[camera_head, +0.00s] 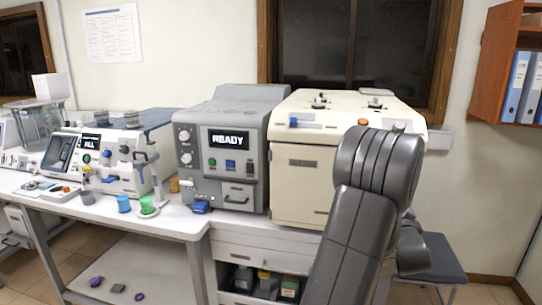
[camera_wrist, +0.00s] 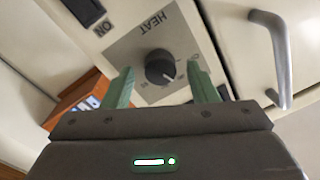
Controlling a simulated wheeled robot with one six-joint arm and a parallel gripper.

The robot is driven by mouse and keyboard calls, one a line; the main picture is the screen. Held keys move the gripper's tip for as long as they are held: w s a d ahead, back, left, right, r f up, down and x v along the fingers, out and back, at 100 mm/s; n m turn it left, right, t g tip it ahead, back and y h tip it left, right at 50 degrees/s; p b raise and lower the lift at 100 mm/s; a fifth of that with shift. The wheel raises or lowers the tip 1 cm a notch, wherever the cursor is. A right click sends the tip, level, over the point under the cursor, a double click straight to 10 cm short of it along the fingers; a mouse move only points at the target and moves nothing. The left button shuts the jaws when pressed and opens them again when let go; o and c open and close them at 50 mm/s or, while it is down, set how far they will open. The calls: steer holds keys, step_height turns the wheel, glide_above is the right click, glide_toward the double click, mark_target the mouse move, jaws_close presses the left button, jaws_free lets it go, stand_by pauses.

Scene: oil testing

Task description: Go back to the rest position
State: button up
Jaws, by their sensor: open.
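My gripper (camera_wrist: 159,72) shows in the wrist view with its two green fingers apart. A black round knob (camera_wrist: 160,67) on a grey panel marked HEAT, seen upside down, lies between the fingertips in the picture. Both fingers look clear of the knob, but the depth gap is hard to judge. Nothing is held. In the head view my dark grey arm rises at the right, in front of the cream machine (camera_head: 300,185); the gripper itself is hidden there.
A metal handle (camera_wrist: 277,60) sticks out right of the knob, and a black ON switch (camera_wrist: 84,8) is at upper left. In the head view a grey READY machine (camera_head: 226,175) stands beside the cream one. A dark stool (camera_head: 440,262) is at right.

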steer(key=s+a+n+b, duration=0.2)
steer(key=s+n, duration=0.1)
steer(key=s, duration=1)
steer(key=shift+a, duration=0.3)
